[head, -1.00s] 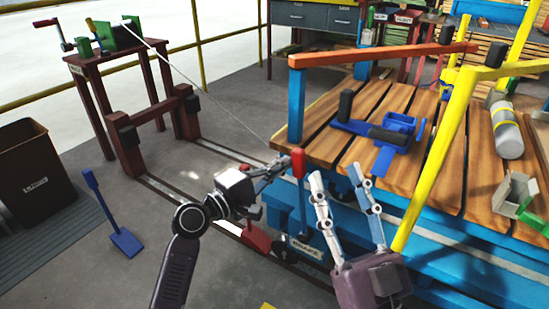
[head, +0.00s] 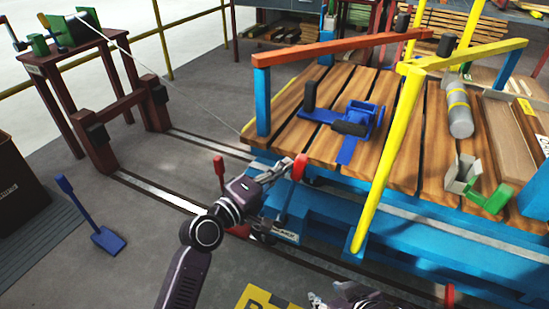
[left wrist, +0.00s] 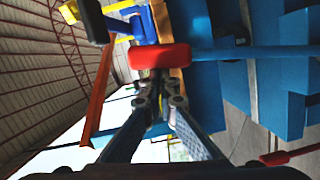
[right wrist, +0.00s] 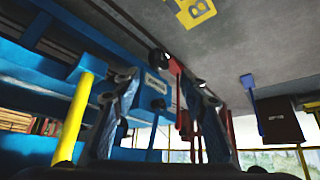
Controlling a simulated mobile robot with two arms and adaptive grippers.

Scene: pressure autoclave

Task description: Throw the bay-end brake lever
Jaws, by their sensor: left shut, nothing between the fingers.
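The brake lever has a red grip (head: 300,167) at the near corner of the blue bay cart, above a small labelled plate (head: 285,235). Its stem leans, with the top to the right in the head view. My left gripper (head: 282,171) is shut and empty, its fingertips beside the left side of the red grip. In the left wrist view the red grip (left wrist: 160,57) lies across just beyond the closed fingertips; contact is unclear. My right gripper (right wrist: 165,88) has its fingers spread and empty, low in front of the cart; only part of it shows at the bottom of the head view.
A yellow post (head: 388,165) rises at the cart's front edge. The wooden deck (head: 290,130) carries a blue clamp (head: 358,130) and grey cylinder (head: 460,110).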

